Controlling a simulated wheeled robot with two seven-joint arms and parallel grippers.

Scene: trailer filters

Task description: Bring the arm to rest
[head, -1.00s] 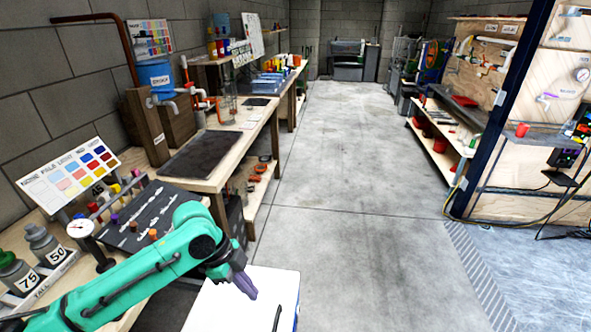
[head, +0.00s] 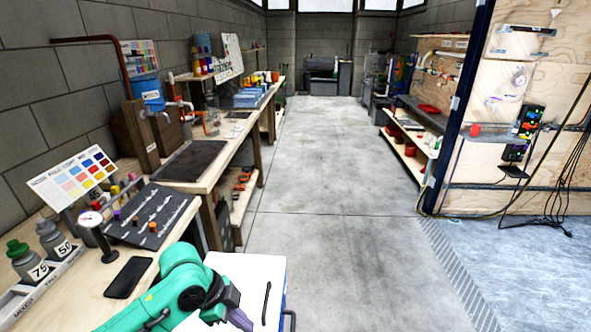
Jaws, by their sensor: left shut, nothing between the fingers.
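My left arm is teal and comes in from the bottom left of the head view. Its purple-grey gripper (head: 238,318) is low in the picture, shut and empty. It is over or beside the left part of a white-topped cabinet (head: 262,272) with a dark handle; I cannot tell whether it touches. My right gripper is not in view.
The left workbench (head: 80,290) holds a phone (head: 129,277), a gauge (head: 92,220), a dark pegged panel (head: 152,215), a colour chart (head: 72,178) and two bottles (head: 54,240). The concrete floor (head: 325,200) ahead is clear. Shelves and a plywood panel (head: 485,150) stand right.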

